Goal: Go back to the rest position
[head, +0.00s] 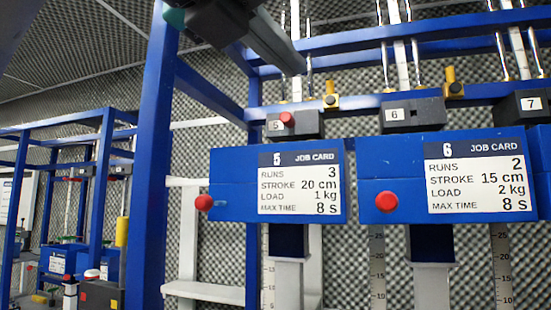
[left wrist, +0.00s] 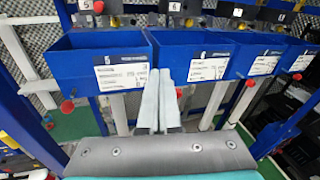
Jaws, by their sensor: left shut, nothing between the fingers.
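My left gripper (head: 280,52) reaches in from the top left of the head view, in front of the blue frame and above the box with card 5. In the left wrist view my left gripper (left wrist: 161,95) shows two pale fingers side by side, shut with nothing between them. The fingers appear in front of the row of blue boxes; whether they touch one cannot be told. My right gripper is in neither view.
Blue box 5 (head: 232,184) and blue box 6 (head: 380,170) carry job cards and red knobs. A blue post (head: 152,160) stands left of them, with crossbars above. Another blue frame (head: 104,165) stands farther left. Foam covers the walls.

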